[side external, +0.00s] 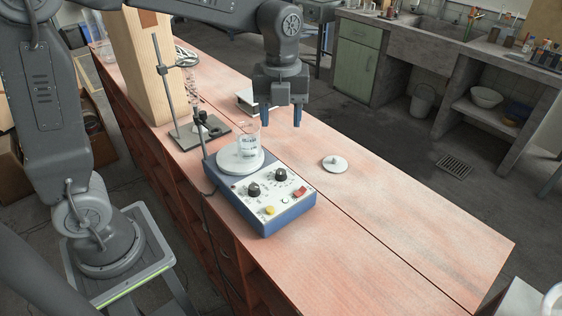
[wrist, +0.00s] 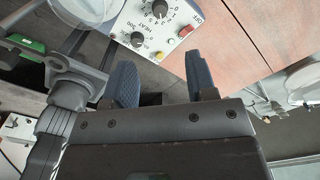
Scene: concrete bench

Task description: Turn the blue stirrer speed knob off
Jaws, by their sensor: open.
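The blue stirrer (side external: 262,193) stands on the bench with a white panel and two dark knobs. The nearer-left knob (side external: 253,189) and the right knob (side external: 281,174) also show in the wrist view, as the lower knob (wrist: 137,39) and the upper knob (wrist: 159,9). The word HEAT is printed between them; I cannot tell for certain which is the speed knob or read its pointer. My gripper (side external: 281,114) is open and empty, in the air above and behind the panel, touching neither knob. Its two fingers also show in the wrist view (wrist: 160,62).
A glass beaker (side external: 248,141) stands on the stirrer's white round plate (side external: 229,160). The panel has a yellow button (side external: 269,210) and a red switch (side external: 299,192). A retort stand (side external: 165,85) is behind left. A white disc (side external: 335,164) lies right; the front right bench is clear.

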